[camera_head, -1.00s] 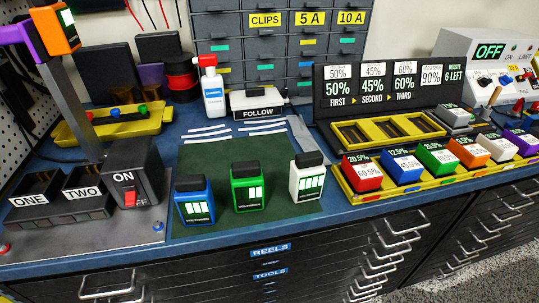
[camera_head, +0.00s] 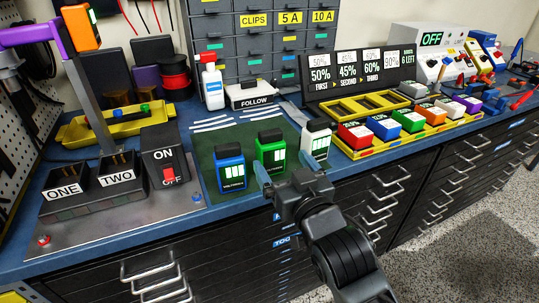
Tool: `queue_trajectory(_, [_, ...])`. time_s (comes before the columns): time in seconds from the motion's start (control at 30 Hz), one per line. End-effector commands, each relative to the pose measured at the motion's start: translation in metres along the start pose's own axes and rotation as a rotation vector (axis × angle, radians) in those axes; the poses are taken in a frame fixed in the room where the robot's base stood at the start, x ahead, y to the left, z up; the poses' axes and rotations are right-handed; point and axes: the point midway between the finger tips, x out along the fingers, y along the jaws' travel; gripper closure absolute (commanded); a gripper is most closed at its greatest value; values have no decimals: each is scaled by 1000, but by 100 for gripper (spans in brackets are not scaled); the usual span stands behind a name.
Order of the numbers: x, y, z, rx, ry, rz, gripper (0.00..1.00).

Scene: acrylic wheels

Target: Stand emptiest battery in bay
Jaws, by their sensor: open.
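Three batteries stand upright on a dark green mat (camera_head: 208,158): a blue one (camera_head: 231,176), a green one (camera_head: 270,155) and a white one (camera_head: 316,141). Each has a dark cap and a bar display; the white one seems to show the most bars, and blue against green is too small to judge surely. Two bays labelled ONE (camera_head: 66,190) and TWO (camera_head: 118,176) sit at left, their slots apparently empty. My gripper (camera_head: 284,168) is open and empty, its fingers pointing toward the green and white batteries from the front. I cannot tell whether it touches either.
A yellow rack (camera_head: 360,151) of coloured blocks lies right of the mat. A spray bottle (camera_head: 211,84) stands behind.

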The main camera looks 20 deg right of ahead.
Motion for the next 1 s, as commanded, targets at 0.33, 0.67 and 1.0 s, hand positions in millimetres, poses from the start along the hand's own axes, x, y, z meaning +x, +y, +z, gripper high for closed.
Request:
queue_trajectory(0.33, [34,1,-8,-6,8,4,6])
queue_trajectory(0.67, [75,2,-5,-5,8,3,6])
queue_trajectory(1.0, [88,2,-3,-5,7,3,6])
